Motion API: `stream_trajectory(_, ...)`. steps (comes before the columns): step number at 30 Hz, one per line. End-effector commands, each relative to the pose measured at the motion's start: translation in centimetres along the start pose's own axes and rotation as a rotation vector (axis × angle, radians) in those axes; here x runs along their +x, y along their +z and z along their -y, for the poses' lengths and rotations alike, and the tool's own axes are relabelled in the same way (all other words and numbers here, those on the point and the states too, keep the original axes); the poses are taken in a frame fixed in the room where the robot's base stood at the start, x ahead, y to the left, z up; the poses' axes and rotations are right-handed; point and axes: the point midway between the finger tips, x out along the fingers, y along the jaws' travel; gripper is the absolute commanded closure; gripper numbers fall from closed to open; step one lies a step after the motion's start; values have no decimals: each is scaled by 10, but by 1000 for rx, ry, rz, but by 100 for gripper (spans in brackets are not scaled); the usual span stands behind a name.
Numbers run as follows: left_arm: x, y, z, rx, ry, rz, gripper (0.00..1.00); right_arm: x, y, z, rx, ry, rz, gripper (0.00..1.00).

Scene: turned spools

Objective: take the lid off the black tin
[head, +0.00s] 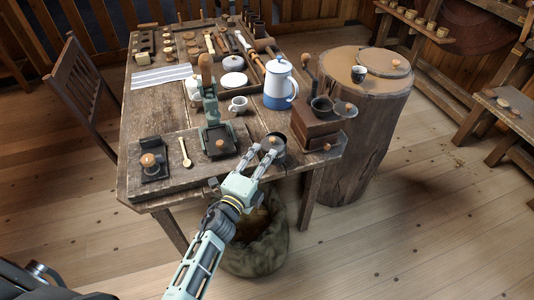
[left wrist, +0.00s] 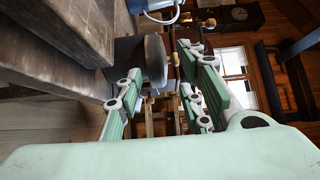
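The black tin (head: 278,155) stands near the front edge of the wooden table, with its lid (head: 267,146) and a small wooden knob on top. In the left wrist view, turned sideways, the dark tin body (left wrist: 125,50) shows with the grey lid (left wrist: 155,60) seated on it and the knob (left wrist: 176,59) to the right. My left gripper (head: 262,154) is open, its fingers spread at the near side of the tin. In the left wrist view the fingers (left wrist: 160,92) stand apart, with the lid beyond and between them. Contact cannot be made out. My right gripper is not in view.
A wooden grinder (head: 314,128) stands close to the right of the tin. A green press (head: 218,138) stands to its left, with a white cup (head: 238,105) and a blue-and-white pot (head: 279,82) behind. A sack (head: 262,255) sits below the table edge.

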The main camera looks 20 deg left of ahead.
Motion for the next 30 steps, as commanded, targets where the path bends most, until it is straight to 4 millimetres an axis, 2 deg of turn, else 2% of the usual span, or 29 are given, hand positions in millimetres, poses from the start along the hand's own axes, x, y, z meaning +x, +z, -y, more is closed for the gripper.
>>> stream_trajectory(3,13,0,-1,0,-1,-1,65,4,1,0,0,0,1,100)
stream_trajectory(7,22,0,-1,-1,-1,-1,65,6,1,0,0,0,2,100)
stream_trajectory(18,25,0,-1,-2,1,0,65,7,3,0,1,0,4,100)
stream_trajectory(30,25,0,-1,-2,1,0,82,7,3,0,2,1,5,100)
